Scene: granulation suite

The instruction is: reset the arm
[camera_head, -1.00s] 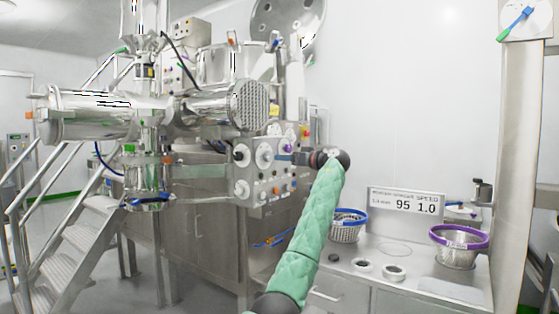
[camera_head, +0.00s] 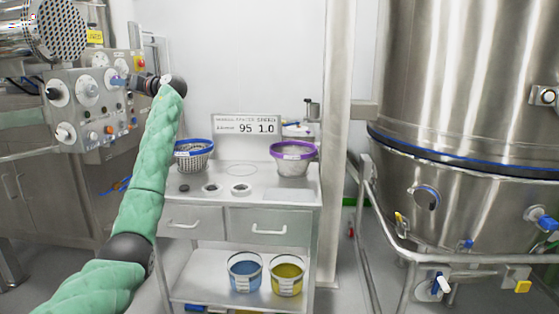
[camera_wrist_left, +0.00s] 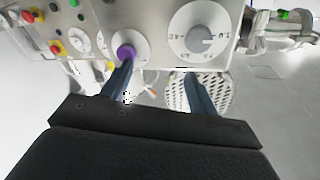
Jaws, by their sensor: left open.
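My left arm, in a green quilted sleeve, rises from the lower left of the head view. My left gripper (camera_head: 132,82) is at the front of the grey control panel (camera_head: 68,112), partly hidden by the wrist. In the wrist view the gripper (camera_wrist_left: 158,78) has its two dark fingers spread with nothing between them. The left fingertip overlaps the lower edge of a purple knob (camera_wrist_left: 126,52); I cannot tell if they touch. A large grey dial (camera_wrist_left: 200,40) is above the right finger. My right gripper is not in view.
A steel bench (camera_head: 255,172) holds a blue-rimmed basket (camera_head: 193,158), a purple-rimmed basket (camera_head: 293,162) and a sign (camera_head: 246,126). Blue (camera_head: 245,275) and yellow (camera_head: 287,277) tubs stand on its lower shelf. A large steel vessel (camera_head: 460,80) with railing fills the right.

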